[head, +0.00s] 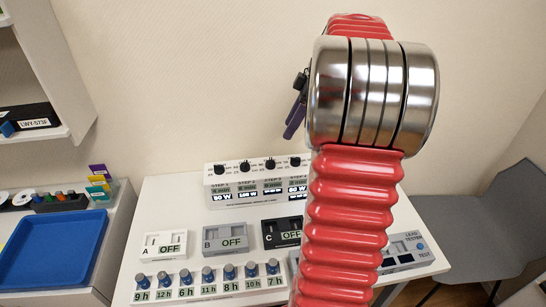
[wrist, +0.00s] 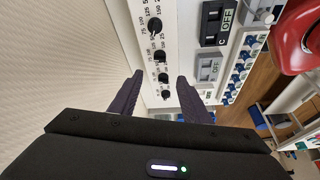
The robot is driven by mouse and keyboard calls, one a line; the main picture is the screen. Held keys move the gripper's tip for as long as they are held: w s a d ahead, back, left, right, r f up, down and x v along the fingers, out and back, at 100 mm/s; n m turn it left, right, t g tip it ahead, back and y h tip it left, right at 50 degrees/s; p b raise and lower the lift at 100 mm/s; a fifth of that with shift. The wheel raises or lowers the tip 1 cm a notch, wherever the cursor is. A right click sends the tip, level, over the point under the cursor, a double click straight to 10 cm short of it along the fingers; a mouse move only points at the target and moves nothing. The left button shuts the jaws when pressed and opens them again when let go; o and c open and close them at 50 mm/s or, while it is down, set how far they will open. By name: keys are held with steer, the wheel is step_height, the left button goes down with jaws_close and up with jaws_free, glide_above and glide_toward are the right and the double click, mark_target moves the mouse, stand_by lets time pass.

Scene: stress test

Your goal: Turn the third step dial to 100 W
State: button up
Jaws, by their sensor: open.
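The white step panel (head: 233,198) stands at the back of the table with a row of black dials. The third step dial (head: 269,163) is second from the right; in the wrist view it appears as the second dial from the top (wrist: 160,55). Its pointer direction and display are too small to read surely. My gripper (head: 291,134) is partly hidden behind my arm, in the air above the panel's right part. In the wrist view its purple fingers (wrist: 160,76) are open and empty, apart from the dials, which show between and beyond the tips.
Modules A (head: 151,246), B (head: 211,241) and C (head: 269,235) stand in front of the panel, each reading OFF. Several blue-capped vials (head: 185,277) line the front. A lead tester (head: 412,247) is at right, a blue tray (head: 50,250) at left. The wall is close behind.

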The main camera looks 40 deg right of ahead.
mark_target(271, 160)
steer(key=shift+n, duration=0.4)
steer(key=x, duration=1.4)
steer(key=shift+c, duration=0.4)
steer(key=shift+d, duration=0.1)
steer(key=c, duration=0.9)
steer(key=shift+c, duration=0.2)
steer(key=shift+r+m, duration=0.1)
steer(key=shift+m, duration=0.2)
